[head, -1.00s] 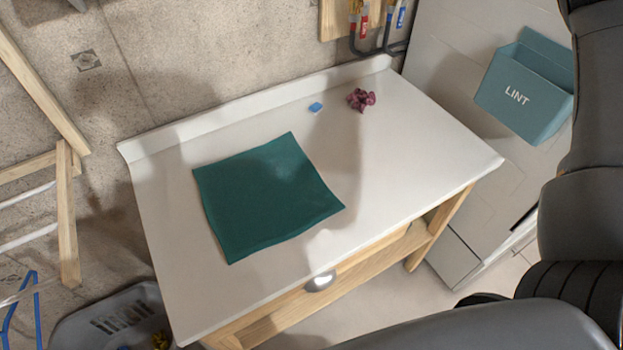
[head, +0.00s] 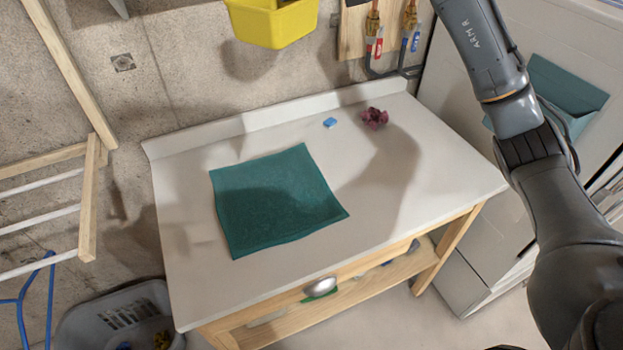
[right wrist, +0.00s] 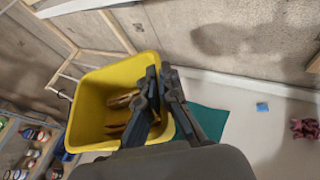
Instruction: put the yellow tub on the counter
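The yellow tub (head: 275,28) shows at the top edge of the head view, up in the air in front of the wall and above the counter's back edge. The counter (head: 410,205) is white, with a green cloth lying on it. In the right wrist view, my right gripper (right wrist: 152,92) is at the tub's (right wrist: 88,95) right-hand rim, one finger inside and one outside, seemingly closed on the wall. Tan wooden-looking pieces lie in the tub. The right gripper is out of the head view. My left gripper is not in view.
On the counter are the green cloth (head: 275,200), a blue block (head: 330,122) and a crumpled maroon cloth (head: 374,118). The counter's right and front parts are bare.

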